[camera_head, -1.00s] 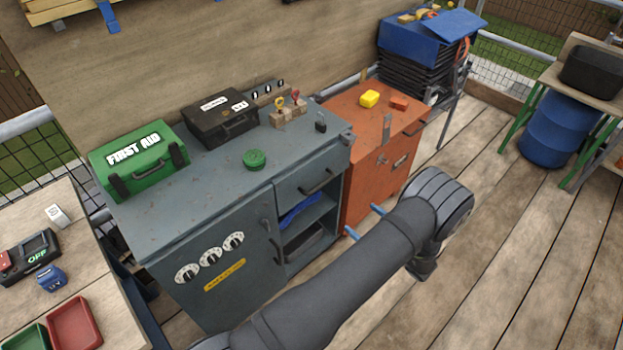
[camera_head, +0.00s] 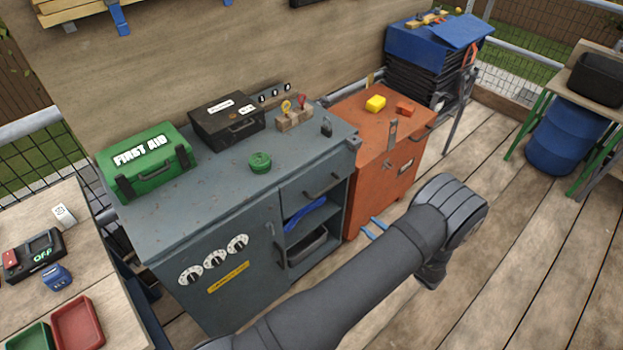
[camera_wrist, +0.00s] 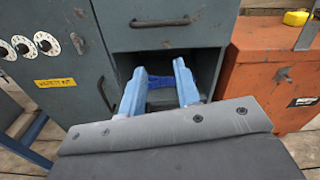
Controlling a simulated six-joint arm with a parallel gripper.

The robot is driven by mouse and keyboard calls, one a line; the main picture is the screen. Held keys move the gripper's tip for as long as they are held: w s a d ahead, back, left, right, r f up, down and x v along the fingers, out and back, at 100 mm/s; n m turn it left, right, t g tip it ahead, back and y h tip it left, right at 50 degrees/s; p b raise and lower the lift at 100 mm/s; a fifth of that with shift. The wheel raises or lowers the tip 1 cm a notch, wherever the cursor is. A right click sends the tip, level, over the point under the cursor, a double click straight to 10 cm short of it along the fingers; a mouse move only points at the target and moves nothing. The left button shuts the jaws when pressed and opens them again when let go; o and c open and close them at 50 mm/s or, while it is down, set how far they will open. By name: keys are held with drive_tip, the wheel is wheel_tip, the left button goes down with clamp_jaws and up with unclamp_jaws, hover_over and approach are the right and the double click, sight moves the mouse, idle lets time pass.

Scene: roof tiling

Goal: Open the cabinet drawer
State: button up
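The grey workbench cabinet has a drawer (camera_head: 300,192) at its upper right, above an open shelf space. The drawer front looks flush with the cabinet, so it is shut. Its dark bar handle (camera_head: 322,187) is bare; in the wrist view the handle (camera_wrist: 160,22) lies near the top, on the drawer front (camera_wrist: 165,40). My gripper (camera_head: 369,227) has blue fingers and sits out in front of the cabinet, right of the drawer and apart from it. In the wrist view my gripper (camera_wrist: 158,82) is open and empty, its fingers pointing toward the shelf opening below the handle.
The cabinet door (camera_head: 215,270) with dials is left of the drawer. An orange cabinet (camera_head: 375,185) stands to the right. A green first aid box (camera_head: 148,165), a black case (camera_head: 228,122) and a green coil (camera_head: 260,163) lie on top. Wooden floor is free at right.

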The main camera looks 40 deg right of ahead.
drive_tip(key=w+r+n, duration=0.1)
drive_tip(key=n, duration=0.3)
drive_tip(key=n+g, duration=0.2)
drive_tip(key=n, duration=1)
approach(324, 190)
drive_tip(key=x, duration=1)
drive_tip(key=shift+f, duration=0.35)
clamp_jaws()
